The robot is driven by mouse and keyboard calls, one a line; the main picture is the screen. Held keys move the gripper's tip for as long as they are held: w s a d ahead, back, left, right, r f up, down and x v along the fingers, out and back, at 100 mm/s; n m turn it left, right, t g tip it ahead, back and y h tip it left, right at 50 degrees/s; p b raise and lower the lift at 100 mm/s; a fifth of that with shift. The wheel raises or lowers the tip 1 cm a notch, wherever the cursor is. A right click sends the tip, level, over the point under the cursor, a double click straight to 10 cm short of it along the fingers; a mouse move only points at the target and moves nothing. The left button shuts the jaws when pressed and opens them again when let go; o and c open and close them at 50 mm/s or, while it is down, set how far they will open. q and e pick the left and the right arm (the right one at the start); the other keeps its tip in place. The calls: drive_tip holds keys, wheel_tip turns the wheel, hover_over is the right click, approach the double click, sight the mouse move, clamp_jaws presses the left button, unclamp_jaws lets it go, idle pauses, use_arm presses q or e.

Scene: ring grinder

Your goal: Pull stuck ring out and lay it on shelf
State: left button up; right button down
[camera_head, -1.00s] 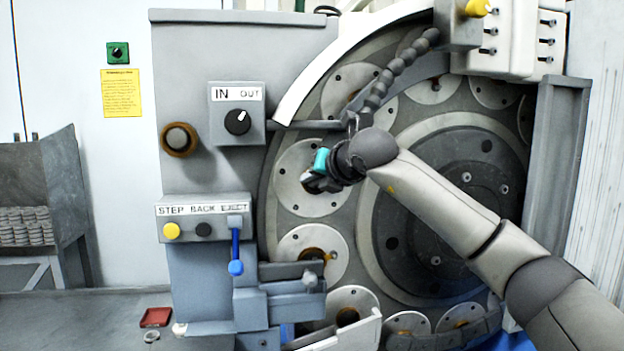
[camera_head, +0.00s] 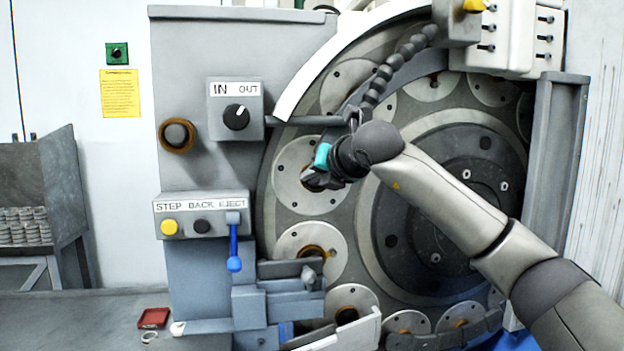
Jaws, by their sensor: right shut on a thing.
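My right gripper (camera_head: 314,181) comes in from the right and reaches the upper left round plate (camera_head: 293,196) of the big wheel. Its fingers are shut at the hole in this plate. The ring between them is too small and too covered by the fingers to make out. My left gripper is not in view. The shelf is not clearly identifiable; a flat grey ledge (camera_head: 220,326) juts out at the lower left of the machine.
A control box with a blue lever (camera_head: 234,262) and an IN/OUT knob (camera_head: 236,117) are left of the wheel. A segmented hose (camera_head: 382,78) hangs above my gripper. A red tray (camera_head: 154,318) lies on the bench. A rack of rings (camera_head: 25,226) stands far left.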

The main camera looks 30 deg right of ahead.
drive_tip(key=shift+s+a+b, duration=0.25)
drive_tip(key=shift+s+b, duration=0.45)
drive_tip(key=shift+s, duration=0.25)
drive_tip(key=shift+s+a+b, duration=0.25)
drive_tip(key=shift+s+b, duration=0.4)
drive_tip(key=shift+s, duration=0.25)
drive_tip(key=shift+s+a+b, duration=0.25)
drive_tip(key=shift+s+b, duration=0.45)
drive_tip(key=shift+s, duration=0.25)
